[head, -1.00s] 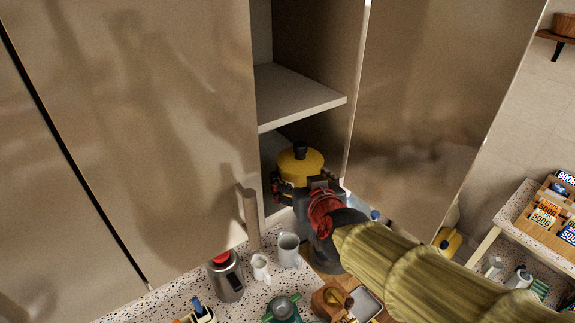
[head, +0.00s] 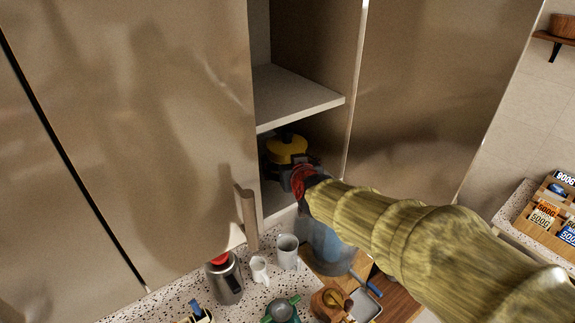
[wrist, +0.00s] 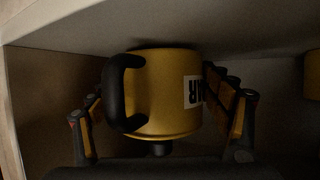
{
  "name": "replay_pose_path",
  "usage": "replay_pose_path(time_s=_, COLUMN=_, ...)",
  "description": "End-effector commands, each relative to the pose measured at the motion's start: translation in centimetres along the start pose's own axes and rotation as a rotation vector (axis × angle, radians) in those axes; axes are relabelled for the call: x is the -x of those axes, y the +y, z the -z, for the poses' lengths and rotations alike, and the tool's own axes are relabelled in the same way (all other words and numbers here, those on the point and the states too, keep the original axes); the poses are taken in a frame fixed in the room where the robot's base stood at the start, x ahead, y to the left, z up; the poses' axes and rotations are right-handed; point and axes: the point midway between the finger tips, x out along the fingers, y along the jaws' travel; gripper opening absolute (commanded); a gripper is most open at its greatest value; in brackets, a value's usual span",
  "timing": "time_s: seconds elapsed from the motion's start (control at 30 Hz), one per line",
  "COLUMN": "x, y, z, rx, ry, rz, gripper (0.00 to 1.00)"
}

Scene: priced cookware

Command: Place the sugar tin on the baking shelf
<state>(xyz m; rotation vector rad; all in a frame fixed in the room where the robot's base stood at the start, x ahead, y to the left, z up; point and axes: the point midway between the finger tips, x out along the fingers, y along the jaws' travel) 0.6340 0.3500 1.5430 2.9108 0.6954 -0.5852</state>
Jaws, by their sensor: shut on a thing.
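The sugar tin is yellow with a dark lid knob (head: 287,147). In the head view it is inside the open cupboard, in the space below the pale middle shelf board (head: 295,97). My gripper (head: 287,165) is shut around it. In the wrist view the tin (wrist: 170,92) sits between my two fingers (wrist: 160,100), with a black handle on the left and a partly hidden white label on the right. The tin's base is hard to see, so I cannot tell whether it touches the shelf.
Part of another yellow object (wrist: 313,73) shows at the wrist view's right edge. The cupboard doors (head: 130,130) stand either side of the opening. Below are a grey mug (head: 287,252), a white jug (head: 259,270) and a steel bottle (head: 225,281) on the speckled counter.

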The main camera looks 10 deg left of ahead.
Motion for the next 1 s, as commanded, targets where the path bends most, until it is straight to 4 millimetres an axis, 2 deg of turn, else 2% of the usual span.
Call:
replay_pose_path(time_s=0.5, x=-0.35, y=0.00, z=-0.70, rx=0.000, ry=0.007, rz=0.000, gripper=0.38)
replay_pose_path(time_s=0.53, x=-0.38, y=-0.01, z=-0.88, rx=0.000, ry=0.004, rz=0.000, gripper=0.80)
replay_pose_path(time_s=0.83, x=-0.35, y=-0.01, z=-0.82, rx=0.000, ry=0.003, rz=0.000, gripper=0.97)
replay_pose_path(time_s=1.0, x=-0.35, y=-0.01, z=-0.82, rx=0.000, ry=0.003, rz=0.000, gripper=0.98)
